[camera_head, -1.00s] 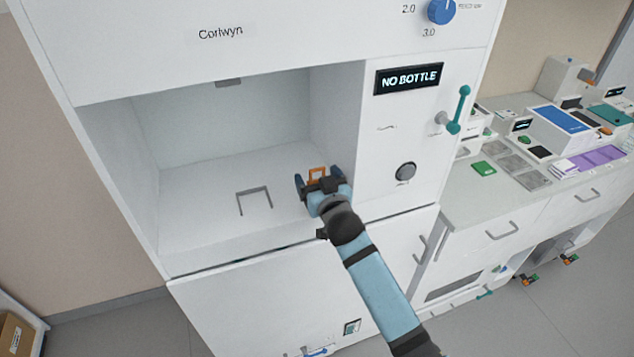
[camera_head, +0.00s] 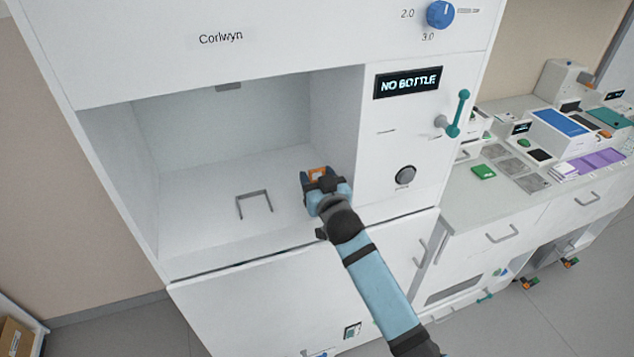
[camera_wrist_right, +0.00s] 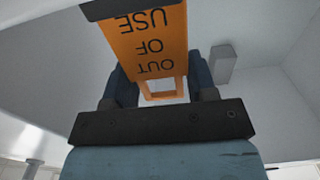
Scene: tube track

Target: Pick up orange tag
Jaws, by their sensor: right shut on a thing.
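The orange tag (camera_wrist_right: 150,45) reads "OUT OF USE", upside down in the right wrist view. It has an open loop at its end nearer the gripper. Whether the tag touches the bay floor cannot be told. My left gripper is not in view.
The white machine's bay (camera_head: 200,200) has a grey U-shaped bracket (camera_head: 254,203) on its floor, left of the gripper. A display (camera_head: 408,82) reads "NO BOTTLE". A green lever (camera_head: 459,114) and a round button (camera_head: 405,175) are to the right. A cluttered counter (camera_head: 470,205) stands further right.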

